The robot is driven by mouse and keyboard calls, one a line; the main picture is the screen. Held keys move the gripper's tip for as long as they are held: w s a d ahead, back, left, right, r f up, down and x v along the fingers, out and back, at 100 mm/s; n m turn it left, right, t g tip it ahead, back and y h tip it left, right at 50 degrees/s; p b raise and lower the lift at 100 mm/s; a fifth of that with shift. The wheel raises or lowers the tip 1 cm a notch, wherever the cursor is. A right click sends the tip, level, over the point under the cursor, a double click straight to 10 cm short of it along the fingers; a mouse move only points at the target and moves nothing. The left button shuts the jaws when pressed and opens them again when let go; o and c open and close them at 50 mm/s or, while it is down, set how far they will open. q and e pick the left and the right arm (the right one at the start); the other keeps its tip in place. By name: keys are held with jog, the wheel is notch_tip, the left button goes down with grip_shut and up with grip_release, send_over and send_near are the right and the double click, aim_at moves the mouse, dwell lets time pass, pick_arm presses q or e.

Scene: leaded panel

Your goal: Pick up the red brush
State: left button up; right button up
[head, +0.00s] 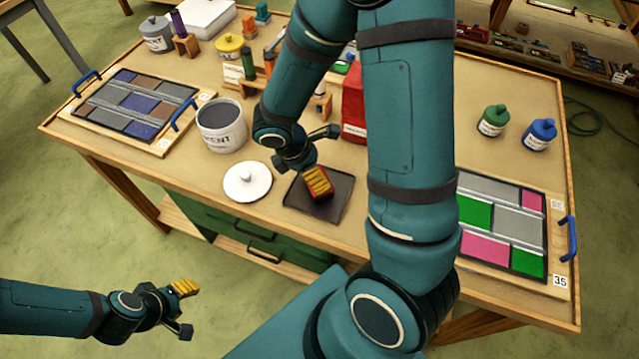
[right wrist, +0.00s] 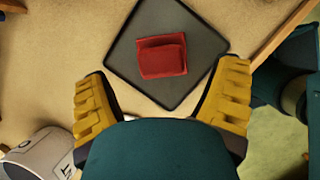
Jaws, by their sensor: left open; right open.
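The red brush (right wrist: 162,55), a red block with a raised grip on top, lies on a dark square tray (right wrist: 205,40) in the right wrist view. In the head view the brush (head: 311,196) is mostly hidden behind a yellow finger pad. My right gripper (head: 324,157) is open and empty above the tray (head: 336,208). In the right wrist view the brush lies beyond the fingertips (right wrist: 162,100), between their lines, with no visible contact. My left gripper (head: 187,310) is open and empty, low in front of the table at the left.
A cement tub (head: 222,135) and a white lid (head: 247,181) stand left of the tray. Leaded panels lie at the left (head: 130,108) and right (head: 500,228). A red box (head: 354,115) stands behind the tray. Green (head: 493,121) and blue (head: 539,134) jars stand at right.

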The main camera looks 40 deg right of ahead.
jog(key=b+x, duration=0.1)
jog(key=x, duration=0.3)
jog(key=shift+a+f, duration=0.1)
jog(key=shift+f, duration=0.15)
jog(key=c, duration=1.4)
jog(key=shift+o, duration=0.2)
jog(key=shift+r, duration=0.1)
notch_tip(320, 180, up, 10)
jog(key=p, duration=0.3)
